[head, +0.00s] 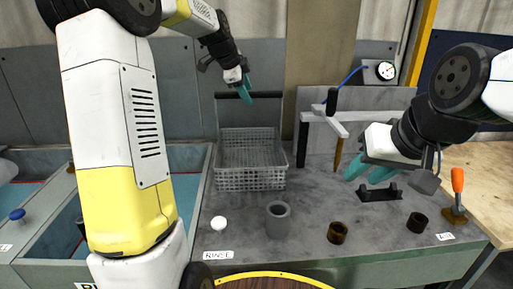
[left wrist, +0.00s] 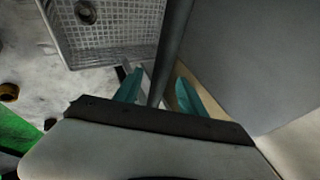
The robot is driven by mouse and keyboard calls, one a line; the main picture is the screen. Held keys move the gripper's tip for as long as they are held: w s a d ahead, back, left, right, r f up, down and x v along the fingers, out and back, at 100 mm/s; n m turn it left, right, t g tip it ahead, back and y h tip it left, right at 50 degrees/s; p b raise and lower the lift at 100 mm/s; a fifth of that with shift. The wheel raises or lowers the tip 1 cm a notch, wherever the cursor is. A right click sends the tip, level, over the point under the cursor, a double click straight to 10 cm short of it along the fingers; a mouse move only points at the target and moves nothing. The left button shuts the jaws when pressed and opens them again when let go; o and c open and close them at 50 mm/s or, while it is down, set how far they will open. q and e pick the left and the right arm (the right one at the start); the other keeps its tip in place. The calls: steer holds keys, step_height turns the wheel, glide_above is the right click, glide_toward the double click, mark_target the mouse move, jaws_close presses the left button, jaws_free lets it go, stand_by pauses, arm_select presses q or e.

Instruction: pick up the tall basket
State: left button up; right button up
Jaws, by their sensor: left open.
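The tall basket (head: 250,180) is a grey wire-mesh basket standing upright on the grey bench, with a tall handle whose dark top bar (head: 262,95) rises at its back. Its mesh also shows at the upper left of the left wrist view (left wrist: 110,58). My left gripper (head: 244,88) is open at the handle's top bar. In the left wrist view, the dark bar (left wrist: 172,45) passes between the teal fingers (left wrist: 160,88), with no visible grip on it. My right gripper (head: 371,172) has its teal fingers apart and empty, over the bench's right side.
Blue-lined tanks (head: 190,160) lie left. A wall (head: 180,85) is close behind.

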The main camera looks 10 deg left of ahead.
arm_select(q)
steer(key=x, duration=0.2)
steer(key=shift+w+f, duration=0.1)
steer(key=shift+f, duration=0.15)
jaws_close()
steer(key=shift+r, duration=0.1)
stand_by(1.0)
